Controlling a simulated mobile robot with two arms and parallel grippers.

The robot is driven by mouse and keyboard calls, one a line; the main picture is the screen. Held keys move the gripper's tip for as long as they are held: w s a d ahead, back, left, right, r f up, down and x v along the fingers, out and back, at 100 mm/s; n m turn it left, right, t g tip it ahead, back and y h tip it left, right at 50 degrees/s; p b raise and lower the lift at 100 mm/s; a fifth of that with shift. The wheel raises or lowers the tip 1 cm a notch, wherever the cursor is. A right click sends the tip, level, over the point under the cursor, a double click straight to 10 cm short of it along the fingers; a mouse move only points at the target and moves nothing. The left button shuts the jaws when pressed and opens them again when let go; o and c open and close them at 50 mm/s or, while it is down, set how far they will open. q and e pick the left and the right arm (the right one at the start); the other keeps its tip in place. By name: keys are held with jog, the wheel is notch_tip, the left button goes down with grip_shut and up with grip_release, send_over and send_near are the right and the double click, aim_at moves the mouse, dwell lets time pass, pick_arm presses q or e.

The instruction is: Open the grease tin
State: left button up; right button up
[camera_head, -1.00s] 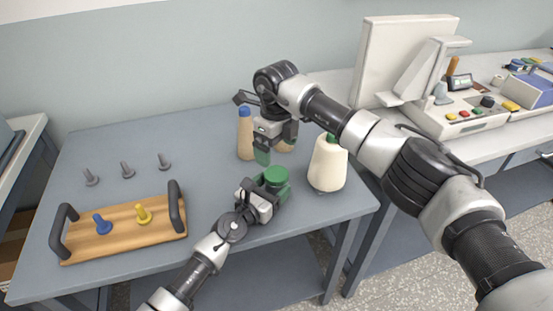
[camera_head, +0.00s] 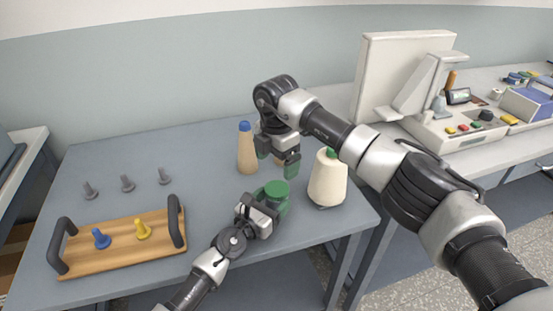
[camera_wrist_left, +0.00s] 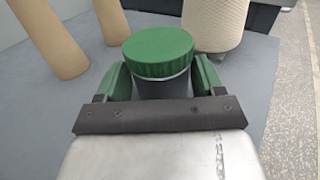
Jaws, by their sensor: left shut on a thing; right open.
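The grease tin has a green ribbed lid (camera_head: 276,188) and a dark grey body (camera_wrist_left: 163,85). It stands upright near the table's front right part, with the lid on top. My left gripper (camera_head: 270,208) is shut around the tin's body, with one green finger on each side in the left wrist view (camera_wrist_left: 162,80). Much of the body is hidden by the fingers and wrist. My right gripper (camera_head: 287,168) is open and empty, pointing down behind and above the lid, apart from it. One of its fingers is mostly hidden.
A tan cone with a blue top (camera_head: 246,150) stands behind the tin, and a cream cone with a green top (camera_head: 327,182) stands close at its right. Another tan cone is partly hidden by my right gripper. A wooden tray (camera_head: 118,258) with blue and yellow pegs lies left.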

aim_at(277, 188)
jog(key=shift+f, duration=4)
jog(key=c, duration=1)
jog(key=shift+o, duration=0.4)
jog(key=n, duration=0.3)
jog(key=shift+n, duration=0.4)
jog(key=shift+r, duration=0.1)
jog(key=o, duration=1)
jog(key=shift+r, duration=0.1)
